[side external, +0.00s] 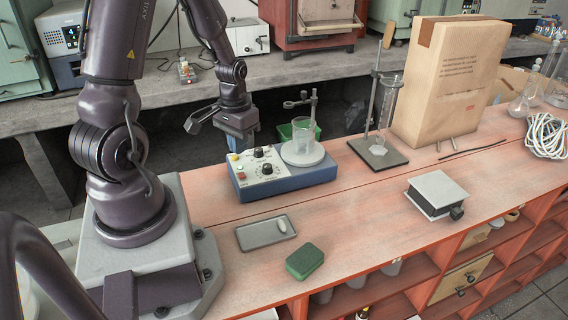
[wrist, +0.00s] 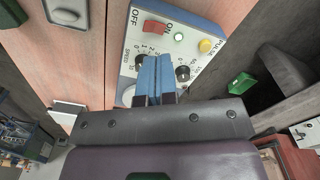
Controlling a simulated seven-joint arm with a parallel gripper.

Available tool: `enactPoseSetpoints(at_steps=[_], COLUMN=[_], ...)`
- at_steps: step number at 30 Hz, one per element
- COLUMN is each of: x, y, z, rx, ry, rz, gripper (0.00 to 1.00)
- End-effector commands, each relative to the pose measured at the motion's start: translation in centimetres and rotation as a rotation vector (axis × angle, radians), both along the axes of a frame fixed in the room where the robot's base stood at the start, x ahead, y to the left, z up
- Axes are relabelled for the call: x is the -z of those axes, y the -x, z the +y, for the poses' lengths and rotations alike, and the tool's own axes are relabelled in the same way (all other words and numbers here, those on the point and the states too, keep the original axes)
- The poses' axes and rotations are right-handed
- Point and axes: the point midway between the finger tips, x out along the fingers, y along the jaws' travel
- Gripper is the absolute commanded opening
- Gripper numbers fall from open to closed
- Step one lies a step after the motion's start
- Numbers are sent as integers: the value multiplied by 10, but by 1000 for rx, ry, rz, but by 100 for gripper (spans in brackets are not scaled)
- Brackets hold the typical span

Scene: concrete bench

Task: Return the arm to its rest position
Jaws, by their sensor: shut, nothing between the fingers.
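My gripper (side external: 240,141) hangs in the air at the left back corner of the blue-and-white stirrer (side external: 262,168), above and apart from it. In the wrist view my gripper's blue fingers (wrist: 155,75) are together with nothing between them. They point over the stirrer's panel (wrist: 187,38), hiding part of its dials. A glass beaker (side external: 301,145) stands on the stirrer's round plate.
A grey tray (side external: 251,234) with a small pale object and a green sponge (side external: 305,261) lie in front. A lab jack (side external: 437,193), a clamp stand (side external: 374,151) and a cardboard box (side external: 450,85) stand to the right. White cable (side external: 547,134) lies at the far right.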

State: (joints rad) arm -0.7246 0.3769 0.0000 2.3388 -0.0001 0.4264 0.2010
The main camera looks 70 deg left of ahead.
Motion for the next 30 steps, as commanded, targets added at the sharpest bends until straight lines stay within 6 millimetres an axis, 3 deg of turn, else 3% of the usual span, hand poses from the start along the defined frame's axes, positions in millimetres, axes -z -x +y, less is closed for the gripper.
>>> enactPoseSetpoints(at_steps=[13,17,23,30], x=[-7,-6,-52,-129], y=[0,10,7,-3], z=[0,-9,-36,-95], rx=[-3,-37,-15,146], ry=[0,42,31,-47], rz=[0,49,41,-90], gripper=[0,0,0,0])
